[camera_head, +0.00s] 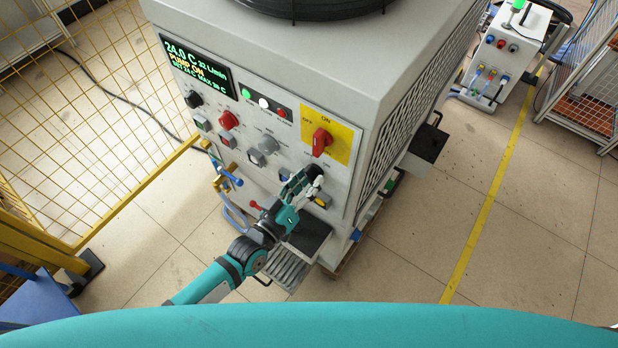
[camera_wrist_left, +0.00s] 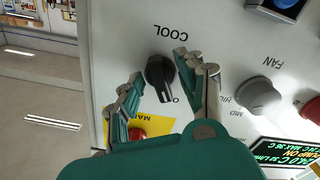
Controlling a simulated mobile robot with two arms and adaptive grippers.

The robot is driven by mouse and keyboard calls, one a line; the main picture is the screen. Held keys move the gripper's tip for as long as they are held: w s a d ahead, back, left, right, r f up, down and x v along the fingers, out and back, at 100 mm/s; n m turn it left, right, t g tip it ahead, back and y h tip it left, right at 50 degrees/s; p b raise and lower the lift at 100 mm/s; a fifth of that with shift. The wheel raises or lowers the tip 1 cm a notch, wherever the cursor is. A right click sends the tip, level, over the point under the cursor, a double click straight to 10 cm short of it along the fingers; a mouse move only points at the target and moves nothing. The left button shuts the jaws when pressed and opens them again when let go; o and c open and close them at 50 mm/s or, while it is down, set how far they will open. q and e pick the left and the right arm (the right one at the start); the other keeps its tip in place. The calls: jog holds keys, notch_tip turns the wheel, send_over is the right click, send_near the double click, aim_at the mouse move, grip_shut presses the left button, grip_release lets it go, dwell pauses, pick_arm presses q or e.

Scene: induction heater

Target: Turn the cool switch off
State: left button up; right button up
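In the head view the left gripper (camera_head: 303,182) is at the lower right of the machine's front and covers most of the knob. My right gripper is not in view.
A red rotary switch (camera_head: 321,141) on a yellow plate sits just above the gripper. The grey fan knob (camera_wrist_left: 258,96) is beside it. A lit display (camera_head: 196,68) is at the panel's upper left.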

pick_arm(q)
jog(key=shift+w+d, duration=0.15)
jog(key=shift+w, duration=0.05)
grip_shut()
jog(key=m, duration=0.4)
jog(key=shift+r, duration=0.1)
dwell(0.3)
grip_release()
jog(key=shift+w, duration=0.1)
jog(key=v, duration=1.2)
